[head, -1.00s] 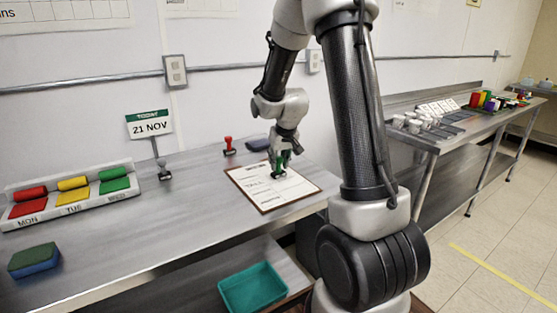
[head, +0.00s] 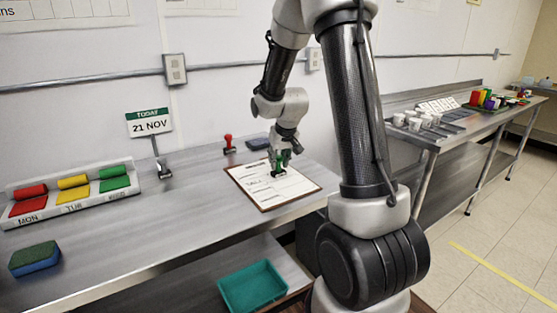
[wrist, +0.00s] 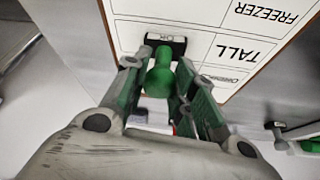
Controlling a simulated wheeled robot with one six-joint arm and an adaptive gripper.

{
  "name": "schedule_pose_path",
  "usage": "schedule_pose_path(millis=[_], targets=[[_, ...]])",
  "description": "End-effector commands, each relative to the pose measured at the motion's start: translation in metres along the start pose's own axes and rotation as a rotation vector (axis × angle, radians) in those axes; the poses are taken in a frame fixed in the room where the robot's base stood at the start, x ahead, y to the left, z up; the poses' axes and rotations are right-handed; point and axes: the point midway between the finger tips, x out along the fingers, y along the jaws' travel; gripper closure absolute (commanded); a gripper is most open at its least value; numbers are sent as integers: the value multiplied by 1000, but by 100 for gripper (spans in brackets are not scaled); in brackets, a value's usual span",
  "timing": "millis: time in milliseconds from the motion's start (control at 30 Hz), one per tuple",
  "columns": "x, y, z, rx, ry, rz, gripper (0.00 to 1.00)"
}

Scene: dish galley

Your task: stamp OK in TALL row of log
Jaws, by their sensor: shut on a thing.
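My gripper (head: 282,157) is shut on a green-handled stamp (head: 279,173), with the fingers pointing down over the log. In the wrist view the stamp's round green handle (wrist: 160,80) is between my fingertips (wrist: 158,62), and its black base carries a white OK label. The log (head: 262,193) is a white sheet on a brown clipboard, lying on the steel counter. In the wrist view the log (wrist: 222,46) shows FREEZER and TALL rows. The stamp base is over the blank box beside TALL. I cannot tell whether it touches the paper; the base hides that spot.
A red stamp (head: 228,145) and a dark pad (head: 257,144) are behind the log. A date sign (head: 149,124) reads 21 NOV. A day tray (head: 130,191) with red, yellow and green rolls and a sponge (head: 35,258) are left. A teal bin (head: 252,288) sits below.

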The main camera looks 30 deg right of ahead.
Motion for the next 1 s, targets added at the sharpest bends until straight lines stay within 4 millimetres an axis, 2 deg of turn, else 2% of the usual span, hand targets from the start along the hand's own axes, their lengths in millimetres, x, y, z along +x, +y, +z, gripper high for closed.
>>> schedule_pose_path(millis=[267,1000], targets=[[-1,0,0,0,-3,0,89],[-59,0,-26,1,0,0,89]])
